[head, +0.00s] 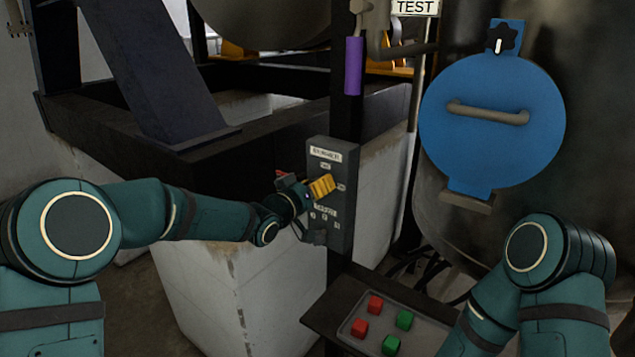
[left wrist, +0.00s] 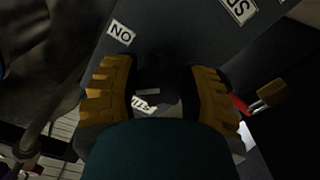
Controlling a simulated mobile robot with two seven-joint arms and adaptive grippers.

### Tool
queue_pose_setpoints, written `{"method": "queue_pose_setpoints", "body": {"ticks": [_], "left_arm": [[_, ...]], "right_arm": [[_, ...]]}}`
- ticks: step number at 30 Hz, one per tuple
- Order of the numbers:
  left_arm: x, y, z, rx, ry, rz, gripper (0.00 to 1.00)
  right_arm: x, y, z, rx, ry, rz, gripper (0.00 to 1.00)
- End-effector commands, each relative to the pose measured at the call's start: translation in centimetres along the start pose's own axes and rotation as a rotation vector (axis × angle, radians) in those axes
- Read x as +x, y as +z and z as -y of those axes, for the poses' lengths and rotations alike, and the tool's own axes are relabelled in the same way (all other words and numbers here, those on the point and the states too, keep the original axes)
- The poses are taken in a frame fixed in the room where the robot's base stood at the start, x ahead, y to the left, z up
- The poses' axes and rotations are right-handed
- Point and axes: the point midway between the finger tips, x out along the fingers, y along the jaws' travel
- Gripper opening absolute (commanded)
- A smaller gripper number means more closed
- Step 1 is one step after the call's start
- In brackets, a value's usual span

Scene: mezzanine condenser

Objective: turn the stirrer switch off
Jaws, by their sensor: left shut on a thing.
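A grey control box (head: 345,222) with white labels stands on a dark post in the middle of the head view. My left gripper (head: 319,187) is at its face, with yellow finger pads. In the left wrist view the gripper (left wrist: 160,90) has its two pads on either side of a dark switch knob (left wrist: 160,76) and is shut on it. A pale mark shows on the knob. An "ON" label (left wrist: 121,32) shows upside down beside it, and another label is partly covered. The knob's exact setting cannot be told. My right gripper is out of view.
A tray (head: 347,329) with red and green blocks lies below the box. A blue round hatch (head: 490,150) with a handle is at the right. A purple-sleeved lever (head: 353,66) hangs above the box. A pale block wall (head: 240,270) stands behind my left arm.

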Motion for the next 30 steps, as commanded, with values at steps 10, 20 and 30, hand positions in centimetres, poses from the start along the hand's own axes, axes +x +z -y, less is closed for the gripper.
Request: {"method": "queue_pose_setpoints", "body": {"ticks": [10,20,30], "left_arm": [[-0.05,0.07,0.28,-0.333,-0.002,0.001,0.1],[-0.03,0.25,0.36,-0.613,-0.002,0.003,0.1],[-0.01,0.32,0.35,-0.783,-0.001,0.003,0.1]], "right_arm": [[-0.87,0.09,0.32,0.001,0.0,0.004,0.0],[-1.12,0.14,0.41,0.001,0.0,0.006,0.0],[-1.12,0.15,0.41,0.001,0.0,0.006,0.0]]}}
